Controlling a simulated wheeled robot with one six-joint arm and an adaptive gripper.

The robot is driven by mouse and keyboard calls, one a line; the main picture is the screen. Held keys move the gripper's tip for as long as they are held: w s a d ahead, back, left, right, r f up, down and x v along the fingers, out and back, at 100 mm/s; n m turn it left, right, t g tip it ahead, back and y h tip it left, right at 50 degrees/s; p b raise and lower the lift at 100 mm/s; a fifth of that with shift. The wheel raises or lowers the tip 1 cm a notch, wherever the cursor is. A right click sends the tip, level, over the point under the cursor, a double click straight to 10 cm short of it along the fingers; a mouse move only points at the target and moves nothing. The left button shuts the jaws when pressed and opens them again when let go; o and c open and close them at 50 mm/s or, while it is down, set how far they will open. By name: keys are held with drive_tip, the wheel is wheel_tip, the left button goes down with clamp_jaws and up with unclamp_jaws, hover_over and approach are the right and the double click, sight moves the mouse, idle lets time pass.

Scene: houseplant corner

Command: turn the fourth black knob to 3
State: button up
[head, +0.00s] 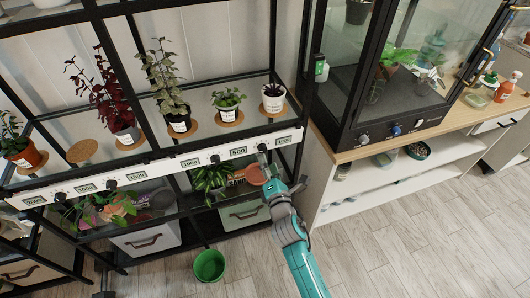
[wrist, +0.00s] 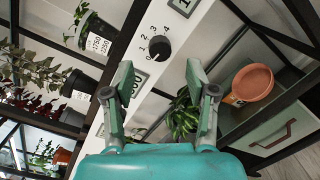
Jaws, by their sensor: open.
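A white control strip (head: 165,169) with black knobs runs along the front of the shelf. The fourth black knob from the left (head: 262,147) is near the strip's right end, between plates reading 500 and 1000. In the head view my gripper (head: 268,170) is close to the strip at the knob.
Several potted plants stand on the shelf above the strip, including a small one (head: 273,98) near the knob. A green bucket (head: 209,266) stands on the floor. A glass cabinet (head: 400,70) stands right. Black shelf posts flank the strip.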

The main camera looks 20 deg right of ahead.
sight(264, 151)
drive_tip(key=shift+w+d, duration=0.2)
drive_tip(key=shift+w, duration=2.6)
clamp_jaws()
